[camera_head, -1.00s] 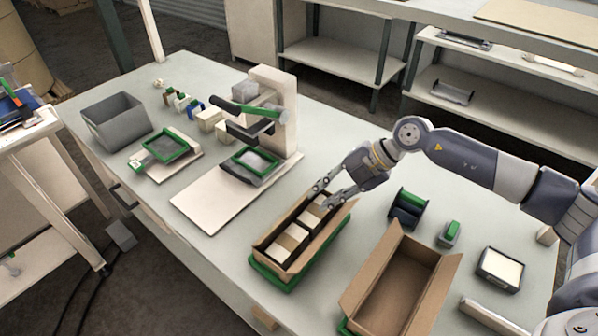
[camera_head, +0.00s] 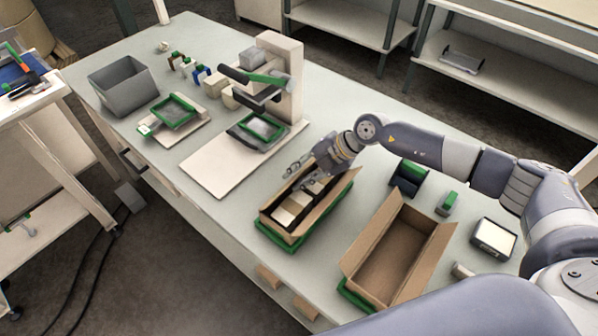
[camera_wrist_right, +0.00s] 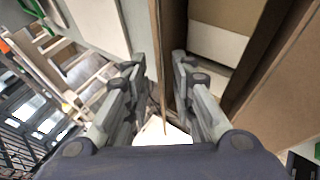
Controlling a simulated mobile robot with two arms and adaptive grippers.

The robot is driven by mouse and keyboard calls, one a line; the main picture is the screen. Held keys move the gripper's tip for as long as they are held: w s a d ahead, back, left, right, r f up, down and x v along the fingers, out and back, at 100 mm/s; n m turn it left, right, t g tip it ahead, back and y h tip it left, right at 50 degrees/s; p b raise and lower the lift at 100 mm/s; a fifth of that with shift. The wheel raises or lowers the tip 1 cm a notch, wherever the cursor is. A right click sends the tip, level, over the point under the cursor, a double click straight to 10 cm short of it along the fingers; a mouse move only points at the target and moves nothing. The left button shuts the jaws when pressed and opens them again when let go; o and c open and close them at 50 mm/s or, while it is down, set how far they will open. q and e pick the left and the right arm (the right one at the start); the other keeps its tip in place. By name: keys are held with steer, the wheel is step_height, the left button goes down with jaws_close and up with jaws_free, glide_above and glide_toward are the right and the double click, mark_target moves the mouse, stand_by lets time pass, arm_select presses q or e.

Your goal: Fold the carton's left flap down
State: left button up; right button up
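A brown carton (camera_head: 318,217) with pale boxes inside sits on a green tray (camera_head: 292,246) in the middle of the table. Its right flap stands up and leans outward. Its left flap (camera_head: 273,205) is partly hidden by my right gripper. My right gripper (camera_head: 290,172) is over the carton's far left part. In the right wrist view, my right gripper (camera_wrist_right: 157,62) has its fingers apart, with a brown carton panel (camera_wrist_right: 172,45) edge-on between or just beyond them; I cannot tell whether they touch it. My left gripper is not in view.
A second, empty open carton (camera_head: 390,258) stands to the right. A scale-like stand (camera_head: 275,85) and a grey bin (camera_head: 124,88) are to the left. A black-and-green holder (camera_head: 409,178) and a small box (camera_head: 494,237) are behind and right.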

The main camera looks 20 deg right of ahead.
steer(key=shift+c, duration=0.3)
jaws_close()
steer(key=shift+s+f, duration=0.15)
steer(key=shift+f, duration=0.1)
steer(key=b, duration=0.1)
steer(key=t+y+b, duration=0.1)
steer(key=t+b, duration=0.1)
steer(key=shift+s+d+f+n+y, duration=0.2)
steer(key=shift+s+n+y, duration=0.1)
steer(key=shift+y, duration=0.1)
steer(key=shift+o, duration=0.3)
jaws_free()
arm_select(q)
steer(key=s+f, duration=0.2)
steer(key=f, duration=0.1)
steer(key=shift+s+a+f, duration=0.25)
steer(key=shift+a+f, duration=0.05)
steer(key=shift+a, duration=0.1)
